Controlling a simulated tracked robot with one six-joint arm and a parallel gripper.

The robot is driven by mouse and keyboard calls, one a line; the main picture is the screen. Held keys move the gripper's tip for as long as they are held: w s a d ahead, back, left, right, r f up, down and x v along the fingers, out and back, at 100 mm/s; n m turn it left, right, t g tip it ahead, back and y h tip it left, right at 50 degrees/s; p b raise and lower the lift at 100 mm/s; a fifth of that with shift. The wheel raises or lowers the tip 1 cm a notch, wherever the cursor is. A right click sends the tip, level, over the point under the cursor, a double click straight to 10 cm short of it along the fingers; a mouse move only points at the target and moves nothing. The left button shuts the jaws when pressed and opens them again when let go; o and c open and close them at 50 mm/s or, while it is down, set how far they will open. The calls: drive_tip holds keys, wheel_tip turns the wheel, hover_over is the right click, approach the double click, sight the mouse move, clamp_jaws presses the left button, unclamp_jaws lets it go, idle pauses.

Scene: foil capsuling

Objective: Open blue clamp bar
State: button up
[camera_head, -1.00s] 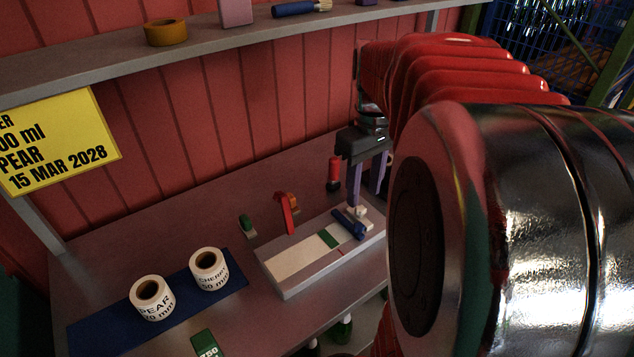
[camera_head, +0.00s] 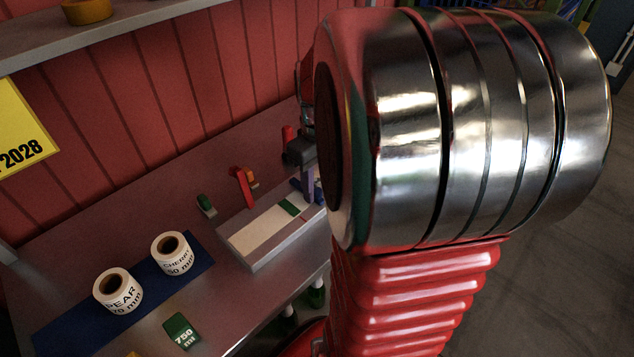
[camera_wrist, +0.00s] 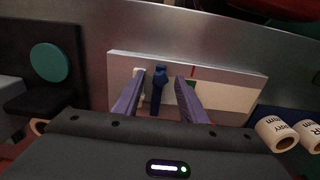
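The blue clamp bar (camera_wrist: 158,92) stands out from the pale board (camera_wrist: 230,90) in the wrist view, near a white piece by my left finger. My gripper (camera_wrist: 161,76) has its two purple fingers spread, one on each side of the bar, with gaps showing. I cannot tell how deep the fingertips reach. In the head view the clamp bar (camera_head: 297,187) is a small blue patch at the board's right end, mostly hidden by my arm. My gripper (camera_head: 308,178) is partly visible there.
A red lever (camera_head: 242,187) stands behind the board. Label rolls marked PEAR (camera_head: 118,292) and CHERRY (camera_head: 172,255) stand on a blue mat (camera_head: 70,325) at left. A green 750 ml block (camera_head: 182,332) lies in front. The bench between mat and board is clear.

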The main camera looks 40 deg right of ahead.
drive_tip(key=shift+c, duration=0.5)
clamp_jaws()
